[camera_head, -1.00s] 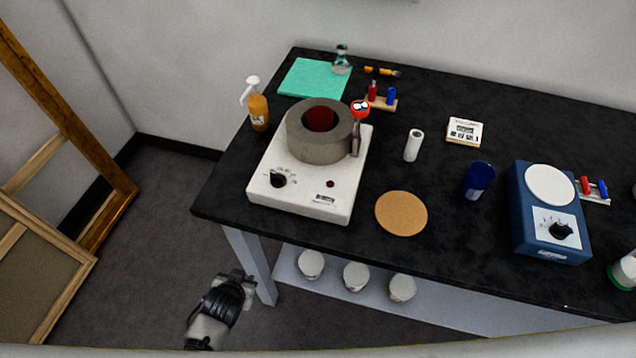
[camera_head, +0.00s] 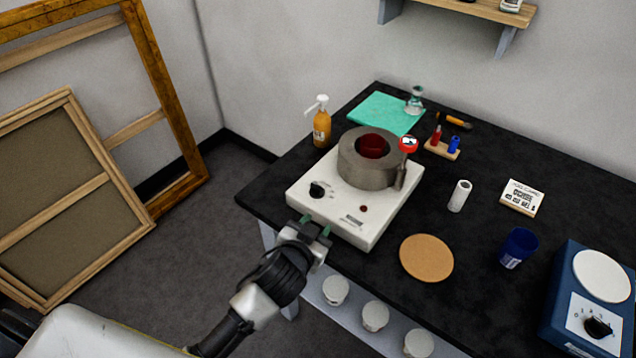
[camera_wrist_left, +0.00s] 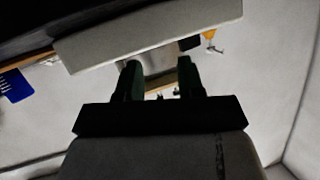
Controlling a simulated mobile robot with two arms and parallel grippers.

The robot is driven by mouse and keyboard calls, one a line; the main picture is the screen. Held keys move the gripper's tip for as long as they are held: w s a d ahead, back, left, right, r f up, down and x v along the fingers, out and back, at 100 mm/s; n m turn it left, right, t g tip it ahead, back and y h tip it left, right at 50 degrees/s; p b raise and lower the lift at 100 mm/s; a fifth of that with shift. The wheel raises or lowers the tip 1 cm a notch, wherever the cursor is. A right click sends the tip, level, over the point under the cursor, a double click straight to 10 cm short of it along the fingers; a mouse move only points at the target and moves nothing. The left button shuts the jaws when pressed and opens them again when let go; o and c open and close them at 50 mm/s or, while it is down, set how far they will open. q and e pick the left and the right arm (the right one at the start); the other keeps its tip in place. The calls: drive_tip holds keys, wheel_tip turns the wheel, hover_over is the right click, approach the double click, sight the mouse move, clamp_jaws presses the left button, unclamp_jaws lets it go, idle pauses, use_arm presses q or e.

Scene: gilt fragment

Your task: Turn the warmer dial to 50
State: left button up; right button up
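The warmer is a white box (camera_head: 335,218) with a grey ring (camera_head: 352,165) around a dark red inside, standing at the table's near left edge. Its black dial (camera_head: 317,189) is on the front left of its top; I cannot read its setting. My left gripper (camera_head: 315,226) is just in front of the warmer's near edge, below the dial in the picture and apart from it. Its two fingers are spread with nothing between them, as the left wrist view (camera_wrist_left: 160,78) also shows. I cannot make out the dial in that view. My right gripper is not in view.
A blue device (camera_head: 560,310) with another dial stands at the right. An orange pump bottle (camera_head: 322,130) stands behind the warmer, a cork disc (camera_head: 426,258) and blue cup (camera_head: 518,247) to its right. Pots sit on a shelf below. Wooden frames (camera_head: 140,70) lean at the left.

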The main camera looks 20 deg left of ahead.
use_arm(q)
drive_tip(key=w+d+r+m+t+h, duration=0.1)
drive_tip(key=r, duration=0.1)
drive_tip(key=w+d+r+m+t+h, duration=0.1)
drive_tip(key=d+r, duration=0.1)
drive_tip(key=w+d+r+t+h, duration=0.1)
drive_tip(key=w+r, duration=0.1)
drive_tip(key=shift+d+r+m, duration=0.1)
drive_tip(key=shift+d+m, duration=0.1)
drive_tip(key=shift+m, duration=0.2)
drive_tip(key=w+d+r+m+g+h, duration=0.1)
drive_tip(key=d+r+m+g+h, duration=0.4)
drive_tip(key=d+r+m+h, duration=0.55)
drive_tip(key=m+g+y, duration=0.8)
drive_tip(key=g+y, duration=0.4)
drive_tip(key=y, duration=0.3)
hover_over(315, 184)
wheel_tip(315, 184, down, 5)
wheel_tip(315, 184, down, 11)
drive_tip(key=shift+r+p, duration=0.2)
drive_tip(key=shift+p, duration=0.8)
